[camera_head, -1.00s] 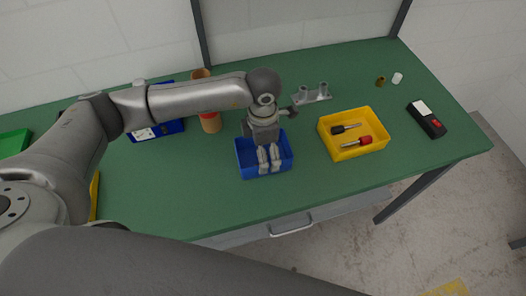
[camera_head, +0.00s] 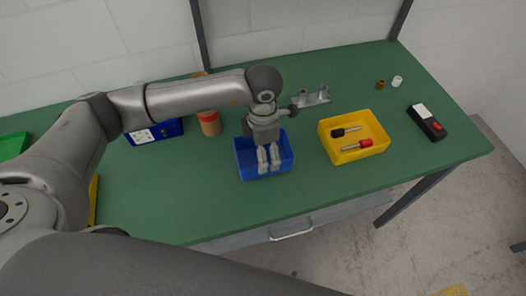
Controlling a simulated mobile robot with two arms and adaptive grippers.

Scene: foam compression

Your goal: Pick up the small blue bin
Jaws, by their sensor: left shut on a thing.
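The small blue bin (camera_head: 246,172) sits at the middle of the green table, near its front edge. My left gripper (camera_head: 269,160) reaches down over it from behind, with both fingers close together at the bin's front wall. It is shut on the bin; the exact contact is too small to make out. I cannot see the bin clearly lifted off the table. My right gripper is not in view.
A yellow bin (camera_head: 375,151) with two screwdrivers stands to the right on the green table (camera_head: 200,205). A black device (camera_head: 428,122) lies further right. An orange-topped cylinder (camera_head: 210,124), a metal bracket (camera_head: 312,99) and another blue container (camera_head: 165,133) are behind.

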